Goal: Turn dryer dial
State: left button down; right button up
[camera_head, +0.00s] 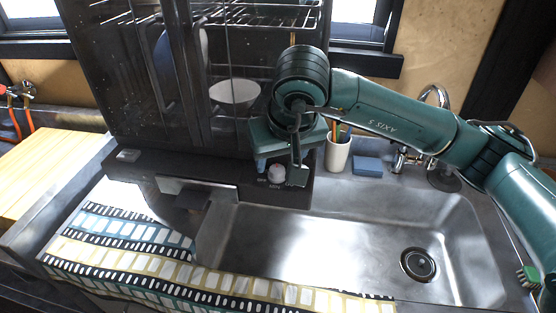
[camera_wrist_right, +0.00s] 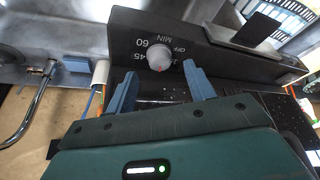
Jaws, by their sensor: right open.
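The dish dryer (camera_head: 125,100) stands behind the sink, a dark cabinet with clear doors and a black front base. Its pale round dial (camera_head: 277,173) sits at the right end of the base. In the right wrist view the dial (camera_wrist_right: 159,57) has marks for OFF, 45 and 60 around it, and a small red mark at its edge. My right gripper (camera_head: 281,166) is open and empty at the dial. In the wrist view its two blue fingers (camera_wrist_right: 160,74) lie either side of the dial, apart from it. My left gripper is not in view.
A white bowl (camera_head: 235,94) sits inside the dryer under a wire rack. A utensil cup (camera_head: 338,155), a blue sponge (camera_head: 367,165) and the faucet (camera_head: 399,160) stand to the right. The empty metal sink (camera_head: 320,235) and a striped towel (camera_head: 125,262) lie in front.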

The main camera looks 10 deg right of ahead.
aim_at(277, 169)
jog(key=shift+x, duration=1.65)
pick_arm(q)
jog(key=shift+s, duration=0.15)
pick_arm(e)
jog(key=shift+r, duration=0.1)
jog(key=c, duration=1)
jog(key=shift+f+m+b, duration=0.25)
jog(key=shift+m+b, duration=0.15)
jog(key=shift+b, duration=0.25)
jog(key=shift+w+a+m+h+b, duration=0.1)
jog(key=shift+m+h+b, duration=0.2)
jog(key=shift+m+b, duration=0.15)
jog(key=shift+r+m+h+b, duration=0.1)
jog(key=shift+m+h+b, duration=0.2)
jog(key=shift+m+b, duration=0.3)
jog(key=shift+r, duration=0.15)
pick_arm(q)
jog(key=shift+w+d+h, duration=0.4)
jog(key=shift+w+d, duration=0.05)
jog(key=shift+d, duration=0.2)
